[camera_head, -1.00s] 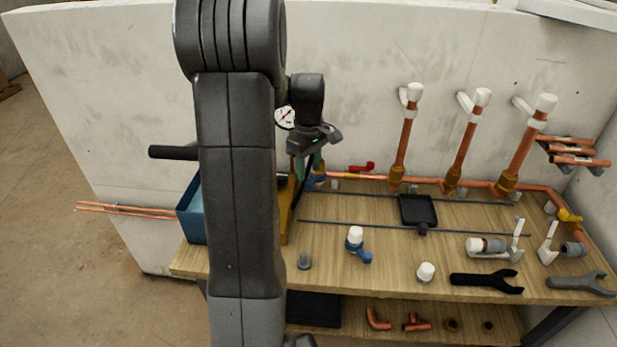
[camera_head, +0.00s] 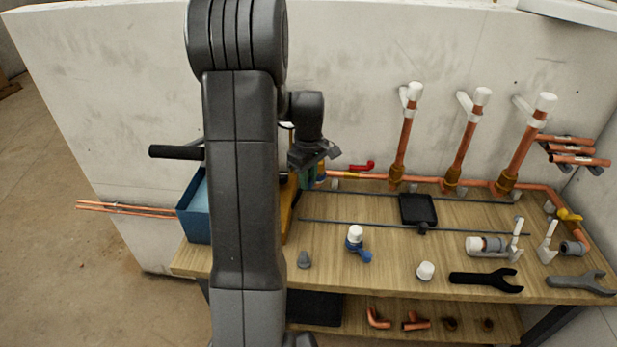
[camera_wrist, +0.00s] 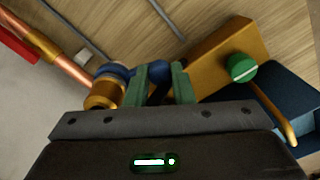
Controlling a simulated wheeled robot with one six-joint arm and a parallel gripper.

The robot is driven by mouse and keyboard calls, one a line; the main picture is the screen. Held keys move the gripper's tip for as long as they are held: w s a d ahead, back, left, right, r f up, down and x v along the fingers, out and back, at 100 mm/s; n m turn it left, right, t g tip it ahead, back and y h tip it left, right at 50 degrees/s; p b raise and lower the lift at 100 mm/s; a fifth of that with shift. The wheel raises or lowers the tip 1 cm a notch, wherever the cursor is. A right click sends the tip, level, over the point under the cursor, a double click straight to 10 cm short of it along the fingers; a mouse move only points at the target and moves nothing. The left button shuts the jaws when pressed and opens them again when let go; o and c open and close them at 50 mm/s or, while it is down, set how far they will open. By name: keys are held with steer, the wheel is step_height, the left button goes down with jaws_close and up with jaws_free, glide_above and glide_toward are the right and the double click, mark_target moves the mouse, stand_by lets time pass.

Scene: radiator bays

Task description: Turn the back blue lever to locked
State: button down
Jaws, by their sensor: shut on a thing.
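The back blue lever (camera_wrist: 116,71) sits on a brass valve (camera_wrist: 103,93) on the copper pipe along the wall. In the wrist view, the green fingers of my gripper (camera_wrist: 162,80) are shut on the lever's blue handle, and a dark part of it shows between them. In the head view, my gripper (camera_head: 308,180) is at the left end of the back pipe, and my arm and gripper hide most of this valve. The lever's exact angle is hard to tell. A second blue lever (camera_head: 358,249) with a white cap stands nearer the bench front, apart from my gripper.
A red lever (camera_head: 362,167) is on the pipe just right of my gripper. A yellow-brown block with a green knob (camera_wrist: 242,68) and a blue bin (camera_head: 193,215) are close by. Upright copper pipes (camera_head: 405,140) rise farther right. Wrenches (camera_head: 487,282) lie at the bench front.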

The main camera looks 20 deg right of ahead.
steer(key=shift+s+d+n, duration=0.15)
steer(key=shift+n, duration=0.25)
steer(key=shift+s+d+n, duration=0.25)
steer(key=shift+d+n, duration=0.5)
steer(key=shift+n, duration=0.75)
steer(key=shift+s+d+n, duration=0.3)
steer(key=shift+d+n, duration=0.45)
steer(key=shift+n, duration=0.75)
steer(key=shift+s+d+n, duration=0.25)
steer(key=shift+d+n, duration=0.5)
steer(key=shift+n, duration=0.75)
steer(key=shift+d+r+n, duration=0.1)
steer(key=shift+d+n, duration=0.05)
steer(key=shift+n, duration=0.15)
steer(key=c, duration=1.3)
jaws_free()
steer(key=shift+o, duration=0.2)
step_height(320, 180, up, 14)
steer(key=shift+f, duration=0.2)
